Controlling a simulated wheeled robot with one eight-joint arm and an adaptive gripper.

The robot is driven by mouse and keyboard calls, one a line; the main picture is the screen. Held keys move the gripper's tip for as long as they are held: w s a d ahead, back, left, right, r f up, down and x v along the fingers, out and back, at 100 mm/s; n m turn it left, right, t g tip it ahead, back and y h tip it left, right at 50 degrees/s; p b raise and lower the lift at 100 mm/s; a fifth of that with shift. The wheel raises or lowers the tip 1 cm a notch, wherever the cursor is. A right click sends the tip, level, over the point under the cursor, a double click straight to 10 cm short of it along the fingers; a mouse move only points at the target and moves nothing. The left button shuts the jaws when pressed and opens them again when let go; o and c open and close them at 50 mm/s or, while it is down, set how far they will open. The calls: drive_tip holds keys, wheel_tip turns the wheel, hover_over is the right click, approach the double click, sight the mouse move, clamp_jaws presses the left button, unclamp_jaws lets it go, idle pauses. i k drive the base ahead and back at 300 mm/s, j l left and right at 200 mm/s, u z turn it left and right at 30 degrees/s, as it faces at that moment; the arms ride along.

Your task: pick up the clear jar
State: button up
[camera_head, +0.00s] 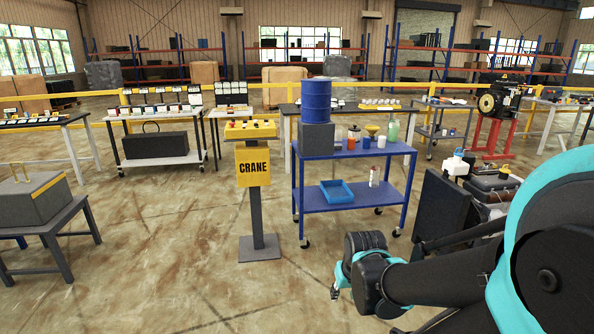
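A small jar with an orange-red top (354,132) stands on the top shelf of the blue cart (345,153), right of the grey block. It looks like the clear jar, but it is too small to be sure. A greenish see-through bottle (393,131) stands farther right on the same shelf. My gripper (336,291) is low in front of the cart, near floor height in the picture and well apart from the jar. Its fingers are small and partly hidden by the wrist, so I cannot tell whether they are open.
A blue barrel (316,98) sits on a grey block (317,138) left of the jar. A blue cup (367,142), white cup (381,142) and yellow funnel (372,129) crowd its right. A crane pedestal (254,180) stands left of the cart. The floor in front is clear.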

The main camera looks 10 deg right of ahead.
sight(338, 136)
drive_tip(key=i+l+z, duration=0.1)
drive_tip(key=i+z, duration=0.35)
drive_tip(key=i, duration=1.35)
